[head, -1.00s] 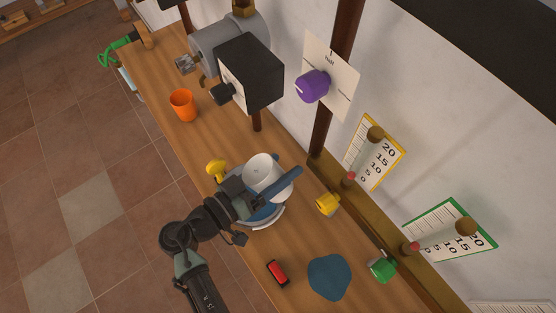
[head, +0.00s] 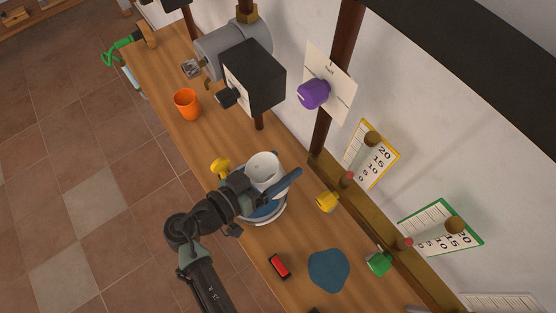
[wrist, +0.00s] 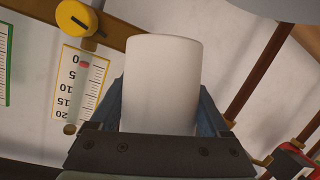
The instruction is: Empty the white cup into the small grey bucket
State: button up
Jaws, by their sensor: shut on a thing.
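I cannot see what is in the cup.
A blue flat patch (head: 328,270) and a red and black object (head: 279,265) lie on the wooden table. An orange cup (head: 187,104) stands farther back. A yellow knob (head: 220,167) is close to my gripper; another yellow knob (head: 327,201) and a green one (head: 378,262) sit along the wall.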

aim_at(273, 171)
jog(key=shift+a+f+m+y, duration=0.2)
jog(key=shift+f+m+y, duration=0.2)
jog(key=shift+f, duration=0.2)
jog(key=shift+w+a+f+m+y, duration=0.15)
jog(key=shift+a+f+m+y, duration=0.1)
jog(key=shift+f+m+y, duration=0.5)
jog(key=shift+a+f, duration=0.1)
jog(key=shift+a, duration=0.05)
